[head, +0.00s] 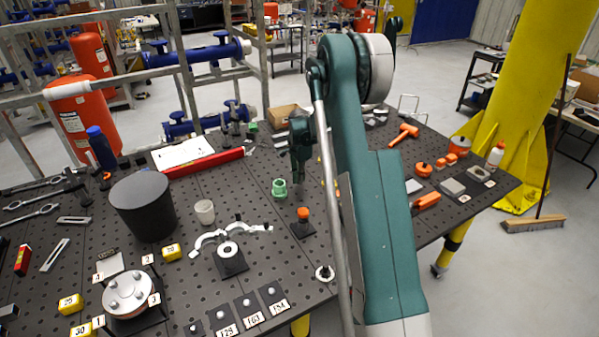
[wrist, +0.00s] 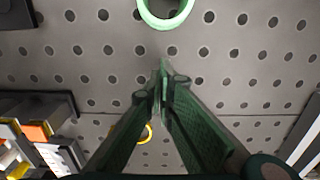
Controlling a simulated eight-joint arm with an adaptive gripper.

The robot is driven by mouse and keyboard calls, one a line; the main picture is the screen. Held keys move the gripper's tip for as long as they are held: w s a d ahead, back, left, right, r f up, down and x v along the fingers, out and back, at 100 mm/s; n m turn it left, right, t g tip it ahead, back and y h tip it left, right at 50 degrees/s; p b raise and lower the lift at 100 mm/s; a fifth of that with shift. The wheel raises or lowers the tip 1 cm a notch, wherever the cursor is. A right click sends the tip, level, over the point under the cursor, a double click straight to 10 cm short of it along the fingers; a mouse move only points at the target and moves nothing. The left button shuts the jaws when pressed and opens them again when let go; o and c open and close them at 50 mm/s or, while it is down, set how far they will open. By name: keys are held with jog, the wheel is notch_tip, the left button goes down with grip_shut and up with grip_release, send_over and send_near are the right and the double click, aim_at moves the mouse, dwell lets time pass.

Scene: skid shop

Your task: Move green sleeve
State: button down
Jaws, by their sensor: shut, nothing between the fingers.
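The green sleeve (head: 279,187) is a short light-green ring standing on the dark perforated table (head: 85,250). In the wrist view the sleeve (wrist: 165,12) is cut off by the top edge, with its round opening partly showing. My gripper (wrist: 162,78) is shut and empty, its green fingertips together. The fingertips appear a short way below the sleeve in the wrist picture, apart from it. In the head view my gripper (head: 298,178) points down just right of the sleeve. How high the fingertips are above the table is hard to tell.
An orange-topped piece on a black base (head: 303,222) stands close in front. A white curved clamp fixture (head: 230,250), a white cup (head: 205,211) and a black cylinder (head: 143,205) stand to the left. A red bar (head: 203,163) lies behind.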

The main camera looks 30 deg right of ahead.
jog(key=shift+a+f, duration=0.2)
jog(key=shift+a, duration=0.8)
jog(key=shift+a+f, duration=0.15)
jog(key=shift+a, duration=0.85)
jog(key=shift+a, duration=0.1)
jog(key=a+b, duration=0.5)
jog(key=a, duration=1.5)
jog(key=shift+a, duration=0.1)
jog(key=shift+d, duration=0.7)
jog(key=d, duration=0.1)
jog(key=d+b, duration=0.1)
jog(key=shift+d+r, duration=0.3)
jog(key=shift+r, duration=0.05)
notch_tip(320, 180, up, 9)
jog(key=shift+r+p, duration=0.2)
jog(key=shift+p, duration=0.1)
